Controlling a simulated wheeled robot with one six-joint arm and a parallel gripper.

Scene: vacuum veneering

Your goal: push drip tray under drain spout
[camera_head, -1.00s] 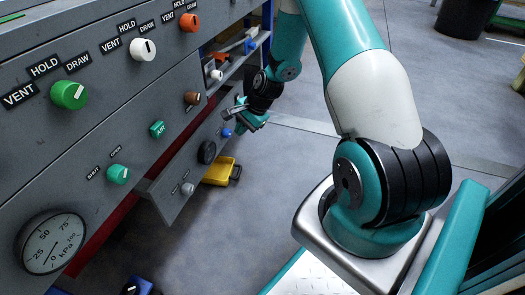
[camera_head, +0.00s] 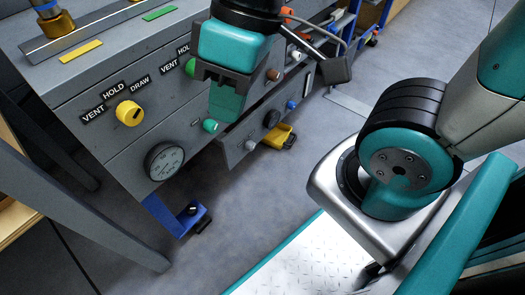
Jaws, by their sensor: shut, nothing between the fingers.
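A yellow tray-like piece (camera_head: 276,137) with a dark end lies low beside the cabinet's lower front, right of the middle. A blue tray-like piece (camera_head: 172,214) with a dark knob and dark end sits low under the cabinet, nearer and to the left. I cannot tell which of them is the drip tray. No drain spout can be made out for certain. My teal gripper (camera_head: 226,102) is shut and empty, pointing down in front of the cabinet panel, well above both pieces. It hides part of the panel.
The grey cabinet (camera_head: 98,145) carries a yellow knob (camera_head: 129,113), a pressure gauge (camera_head: 165,161) and other knobs. A grey slanted leg (camera_head: 85,215) stands at left. A grey lower panel (camera_head: 262,107) juts out. The floor (camera_head: 235,215) before the cabinet is open.

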